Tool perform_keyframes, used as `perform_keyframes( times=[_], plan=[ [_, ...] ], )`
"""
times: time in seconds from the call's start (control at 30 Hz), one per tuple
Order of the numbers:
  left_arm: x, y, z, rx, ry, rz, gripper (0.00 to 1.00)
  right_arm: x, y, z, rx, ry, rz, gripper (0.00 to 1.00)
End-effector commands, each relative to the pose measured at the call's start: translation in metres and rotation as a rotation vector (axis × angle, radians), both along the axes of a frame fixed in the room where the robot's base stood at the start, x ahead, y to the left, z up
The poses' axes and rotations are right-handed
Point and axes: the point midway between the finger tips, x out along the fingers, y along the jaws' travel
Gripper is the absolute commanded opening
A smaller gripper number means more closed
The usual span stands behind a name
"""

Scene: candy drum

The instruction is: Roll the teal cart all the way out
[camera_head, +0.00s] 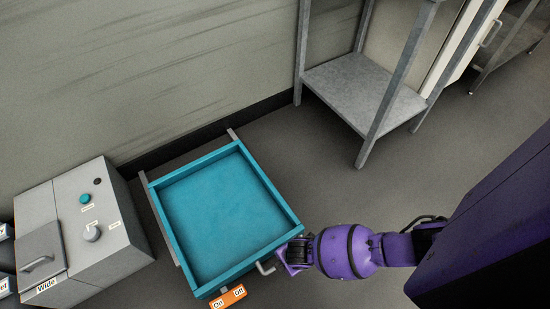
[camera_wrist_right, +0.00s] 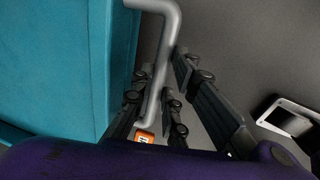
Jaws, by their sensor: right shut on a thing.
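The teal cart (camera_head: 213,215) is an open, empty, shallow tray between two grey rails on the floor. Its grey bar handle (camera_head: 265,269) sticks out at the near right corner. My right gripper (camera_head: 283,262) is at that corner, with the arm coming in from the right. In the right wrist view the handle (camera_wrist_right: 164,60) passes between the dark fingers of the gripper (camera_wrist_right: 157,100), which are shut on it. The cart's teal side (camera_wrist_right: 75,70) shows to the left. My left gripper is not in view.
A grey control box (camera_head: 85,225) with a teal button and a knob stands left of the cart. An orange On/Off label (camera_head: 228,296) is at the cart's near edge. A grey metal shelf (camera_head: 365,90) stands behind right. Floor right of the cart is clear.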

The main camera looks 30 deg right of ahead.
Motion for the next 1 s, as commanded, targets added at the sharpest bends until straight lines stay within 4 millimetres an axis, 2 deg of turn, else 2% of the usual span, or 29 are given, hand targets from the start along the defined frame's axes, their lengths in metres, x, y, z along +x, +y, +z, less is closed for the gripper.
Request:
perform_keyframes(
  times=[0.03, 0.2, 0.4, 0.6, 1.0],
  plan=[
    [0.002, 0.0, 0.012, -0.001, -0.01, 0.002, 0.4, -0.019, 0.0, 0.005, 0.0, 0.004, -0.002, 0.0],
    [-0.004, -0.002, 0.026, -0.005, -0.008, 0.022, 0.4, -0.063, -0.002, 0.003, -0.001, 0.004, -0.001, 0.0],
    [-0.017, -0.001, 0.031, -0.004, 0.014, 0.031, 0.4, -0.096, -0.003, 0.001, 0.0, 0.002, -0.001, 0.0],
    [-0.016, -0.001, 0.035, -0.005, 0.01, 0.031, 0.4, -0.111, -0.004, 0.0, -0.001, 0.001, 0.0, 0.0],
    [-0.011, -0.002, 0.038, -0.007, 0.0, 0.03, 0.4, -0.116, -0.004, -0.001, -0.001, 0.006, 0.0, 0.0]
  ],
)
